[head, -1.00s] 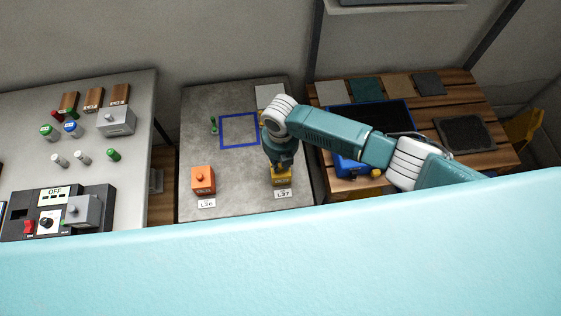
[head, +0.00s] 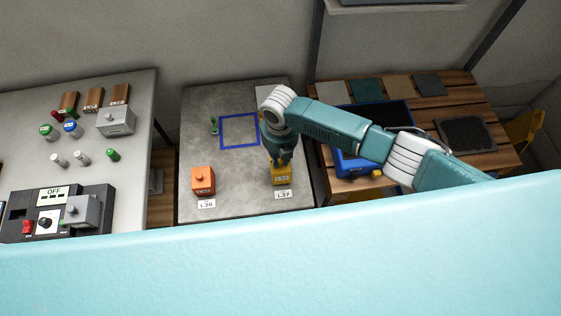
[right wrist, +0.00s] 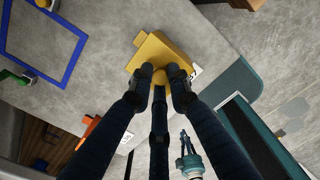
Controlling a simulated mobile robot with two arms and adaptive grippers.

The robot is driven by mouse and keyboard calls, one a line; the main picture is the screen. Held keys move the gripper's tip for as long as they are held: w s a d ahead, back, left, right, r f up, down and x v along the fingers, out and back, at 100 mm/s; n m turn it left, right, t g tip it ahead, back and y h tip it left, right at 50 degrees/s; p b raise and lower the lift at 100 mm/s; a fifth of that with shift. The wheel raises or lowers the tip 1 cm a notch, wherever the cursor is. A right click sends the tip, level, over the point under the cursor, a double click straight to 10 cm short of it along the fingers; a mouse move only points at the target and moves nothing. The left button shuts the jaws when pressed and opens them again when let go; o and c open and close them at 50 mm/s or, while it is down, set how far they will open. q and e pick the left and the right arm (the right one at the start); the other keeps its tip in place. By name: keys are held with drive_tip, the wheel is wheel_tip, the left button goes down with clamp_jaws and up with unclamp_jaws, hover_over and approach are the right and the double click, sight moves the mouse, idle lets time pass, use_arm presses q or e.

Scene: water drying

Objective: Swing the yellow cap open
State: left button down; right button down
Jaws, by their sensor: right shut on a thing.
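The yellow cap belongs to the small yellow box (head: 281,177) behind the L37 label, on the grey table. In the right wrist view the yellow piece (right wrist: 160,52) lies just past my fingertips. My right gripper (head: 281,160) comes down on it from above and behind. In the right wrist view its dark fingers (right wrist: 161,76) are closed around a small yellow part between their tips. The fingers hide most of that part. I cannot tell how far the cap is tilted. My left gripper is not in view.
An orange box (head: 203,180) with a knob stands to the left behind the L36 label (head: 206,203). A blue case (head: 354,165) stands on the wooden table at right.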

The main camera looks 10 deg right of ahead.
drive_tip(key=w+b, duration=0.1)
drive_tip(key=w, duration=0.1)
drive_tip(key=w+r+b, duration=0.1)
drive_tip(key=shift+w, duration=0.4)
drive_tip(key=shift+w+d+b, duration=0.15)
drive_tip(key=shift+w+b, duration=0.75)
drive_tip(key=shift+w, duration=0.05)
drive_tip(key=shift+s+f, duration=0.1)
drive_tip(key=shift+f, duration=0.1)
drive_tip(key=c, duration=1.8)
unclamp_jaws()
drive_tip(key=shift+o, duration=0.7)
drive_tip(key=shift+f, duration=0.1)
wheel_tip(320, 180, up, 12)
drive_tip(key=shift+w, duration=0.4)
drive_tip(key=shift+f, duration=0.1)
